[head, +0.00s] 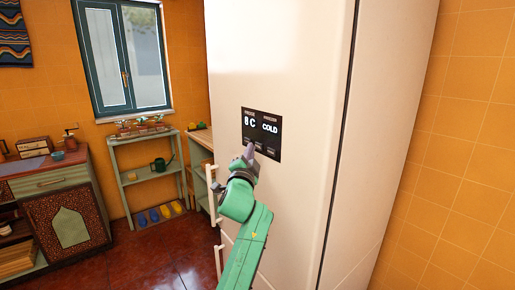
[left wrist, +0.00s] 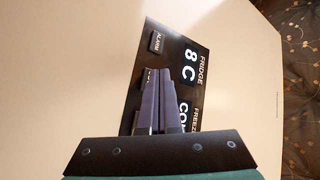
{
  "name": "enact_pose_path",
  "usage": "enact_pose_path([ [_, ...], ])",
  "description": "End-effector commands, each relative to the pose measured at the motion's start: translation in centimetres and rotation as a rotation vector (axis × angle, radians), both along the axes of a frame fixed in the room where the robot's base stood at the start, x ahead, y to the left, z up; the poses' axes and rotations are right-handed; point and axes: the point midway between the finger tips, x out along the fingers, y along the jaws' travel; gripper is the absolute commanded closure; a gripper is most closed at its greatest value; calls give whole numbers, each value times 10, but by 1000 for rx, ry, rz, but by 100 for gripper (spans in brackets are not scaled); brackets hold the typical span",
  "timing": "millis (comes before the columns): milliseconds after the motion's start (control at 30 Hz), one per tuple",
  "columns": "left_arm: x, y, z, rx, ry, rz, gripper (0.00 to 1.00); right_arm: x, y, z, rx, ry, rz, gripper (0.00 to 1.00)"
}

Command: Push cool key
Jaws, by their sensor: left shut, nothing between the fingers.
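The black control panel (head: 272,125) is on the upper door of the tall cream fridge (head: 300,60). It reads "8 C" and "COLD", with a row of small keys along its lower edge. My left gripper (head: 249,147) is shut and empty, its tips over the lower left of the panel. In the left wrist view the closed fingers (left wrist: 152,72) lie across the panel (left wrist: 207,62), beside an "ALARM" key (left wrist: 155,41). The fingers hide most of the other keys, and I cannot make out the cool key. I cannot tell whether the tips touch the panel. My right gripper is out of view.
White door handles (head: 212,188) are on the fridge's left side, close to my left arm. A green shelf (head: 150,170) with a watering can and a wooden cabinet (head: 60,205) stand farther left. An orange tiled wall (head: 460,140) is at right.

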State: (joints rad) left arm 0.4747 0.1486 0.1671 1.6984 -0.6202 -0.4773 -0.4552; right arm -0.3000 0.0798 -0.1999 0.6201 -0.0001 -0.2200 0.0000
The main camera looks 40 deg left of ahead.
Motion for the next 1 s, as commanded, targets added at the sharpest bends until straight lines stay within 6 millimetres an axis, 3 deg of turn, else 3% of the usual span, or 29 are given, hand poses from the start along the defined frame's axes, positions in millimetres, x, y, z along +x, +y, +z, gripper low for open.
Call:
enact_pose_path([
  [1000, 10, -3, 0, 0, 0, 0, 100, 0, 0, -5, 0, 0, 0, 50],
])
